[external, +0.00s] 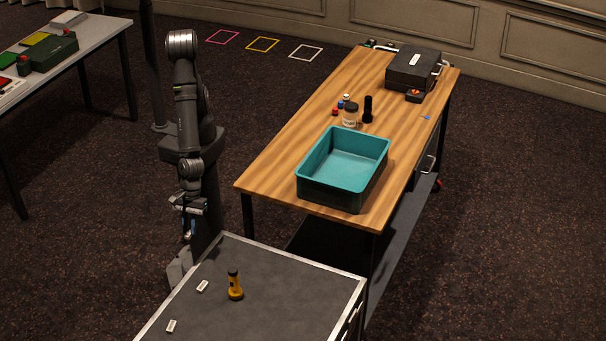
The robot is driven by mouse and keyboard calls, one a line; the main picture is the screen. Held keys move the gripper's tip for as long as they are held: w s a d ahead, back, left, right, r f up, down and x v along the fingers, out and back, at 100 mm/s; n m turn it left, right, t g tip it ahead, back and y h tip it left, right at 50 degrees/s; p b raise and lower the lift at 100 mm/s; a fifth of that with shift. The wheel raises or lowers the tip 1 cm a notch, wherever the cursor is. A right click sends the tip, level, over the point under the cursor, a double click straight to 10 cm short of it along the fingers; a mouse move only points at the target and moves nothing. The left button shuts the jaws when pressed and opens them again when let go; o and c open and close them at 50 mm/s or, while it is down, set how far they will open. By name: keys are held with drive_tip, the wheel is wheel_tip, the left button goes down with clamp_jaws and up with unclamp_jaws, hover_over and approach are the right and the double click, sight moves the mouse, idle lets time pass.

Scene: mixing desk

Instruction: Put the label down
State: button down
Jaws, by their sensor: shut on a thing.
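My gripper (188,234) points down at the left, just beyond the far left edge of the grey-topped cart. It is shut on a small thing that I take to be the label. The held thing is mostly hidden by the fingers and too small to make out. Two small white blocks with dark marks, one (202,286) farther back and one (171,326) nearer the front, lie apart on the cart top. I cannot tell whether they are labels too.
The wooden table (270,173) holds a teal bin (343,190), a jar (350,115), a black flashlight (368,110) and a dark case (413,70). The cart's right part is clear.

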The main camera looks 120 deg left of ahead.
wheel_tip(320, 180, up, 17)
drive_tip(key=w+a+n+t, duration=0.1)
drive_tip(key=w+a, duration=0.2)
drive_tip(key=w, duration=0.5)
drive_tip(key=w+a+r+n+y, duration=0.1)
drive_tip(key=w+a+n, duration=0.15)
drive_tip(key=w, duration=0.55)
drive_tip(key=w+a+n+t, duration=0.1)
drive_tip(key=w+a, duration=0.3)
drive_tip(key=w, duration=0.3)
drive_tip(key=w+a+n, duration=0.4)
drive_tip(key=w+a, duration=1.2)
drive_tip(key=a, duration=0.3)
drive_tip(key=w+a+n+t+y, duration=0.15)
drive_tip(key=w+a, duration=0.35)
drive_tip(key=a, duration=0.8)
drive_tip(key=n+y, duration=0.2)
drive_tip(key=n, duration=0.4)
hover_over(391, 116)
drive_tip(key=s, duration=0.2)
drive_tip(key=f, duration=1.3)
drive_tip(key=shift+w+d, duration=0.2)
drive_tip(key=shift+w, duration=0.05)
drive_tip(key=shift+f, duration=2)
